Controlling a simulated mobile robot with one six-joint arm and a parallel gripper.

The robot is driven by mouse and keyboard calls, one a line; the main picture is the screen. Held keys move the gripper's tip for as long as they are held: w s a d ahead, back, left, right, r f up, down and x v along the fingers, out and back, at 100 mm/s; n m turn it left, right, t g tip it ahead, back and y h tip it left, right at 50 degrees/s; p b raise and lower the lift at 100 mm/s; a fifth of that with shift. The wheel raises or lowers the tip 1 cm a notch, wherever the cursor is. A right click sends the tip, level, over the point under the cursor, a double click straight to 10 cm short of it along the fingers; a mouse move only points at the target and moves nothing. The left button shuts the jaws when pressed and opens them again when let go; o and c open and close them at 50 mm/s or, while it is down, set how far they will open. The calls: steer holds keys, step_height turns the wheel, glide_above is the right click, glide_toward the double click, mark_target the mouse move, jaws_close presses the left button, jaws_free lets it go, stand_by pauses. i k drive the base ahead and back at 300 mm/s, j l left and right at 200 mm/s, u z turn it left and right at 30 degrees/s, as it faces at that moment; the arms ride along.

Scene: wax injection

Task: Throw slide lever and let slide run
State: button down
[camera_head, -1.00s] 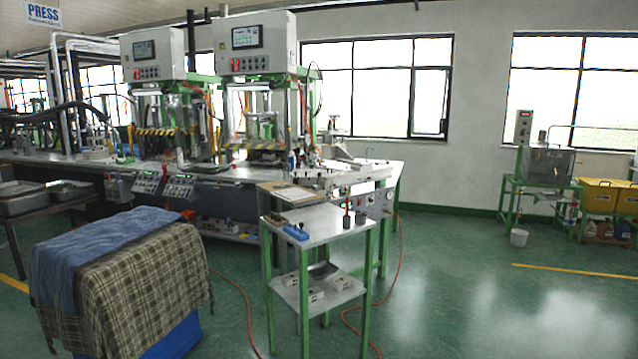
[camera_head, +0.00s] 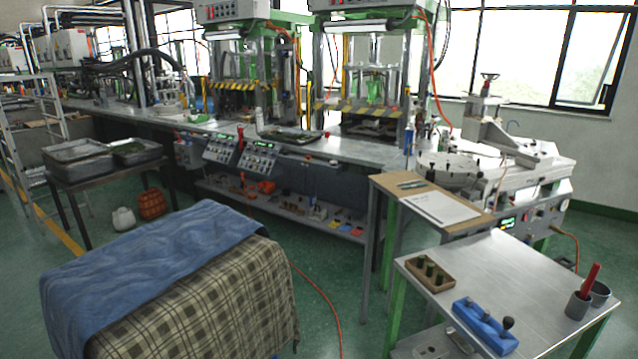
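I cannot pick out the slide lever or the slide for certain. Two presses with green and metal frames, a left press (camera_head: 247,75) and a right press (camera_head: 375,85), stand on the long bench. A yellow-black striped bar crosses each one. Two sloped control boxes, a left one (camera_head: 221,149) and a right one (camera_head: 258,160), sit at the bench front edge; a small red upright part shows between them. At right a bench machine (camera_head: 545,175) carries a clamp with a handwheel (camera_head: 489,77) and a rounded metal plate. My gripper is not in view.
A metal side table (camera_head: 510,260) in front right holds a blue block, a wooden holder and grey cups. A cloth-covered stack (camera_head: 190,290) fills the lower left. An orange hose (camera_head: 325,300) lies on the green floor between them. Grey trays (camera_head: 78,152) stand at left.

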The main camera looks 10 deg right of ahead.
mark_target(480, 174)
steer(key=i+j+z, duration=0.2)
steer(key=i, duration=0.35)
steer(key=i+z, duration=0.2)
steer(key=i, duration=0.4)
steer(key=i+j+z, duration=0.25)
steer(key=i, duration=0.3)
steer(key=i+j+z, duration=0.2)
steer(key=i+j, duration=0.2)
steer(key=i, duration=0.1)
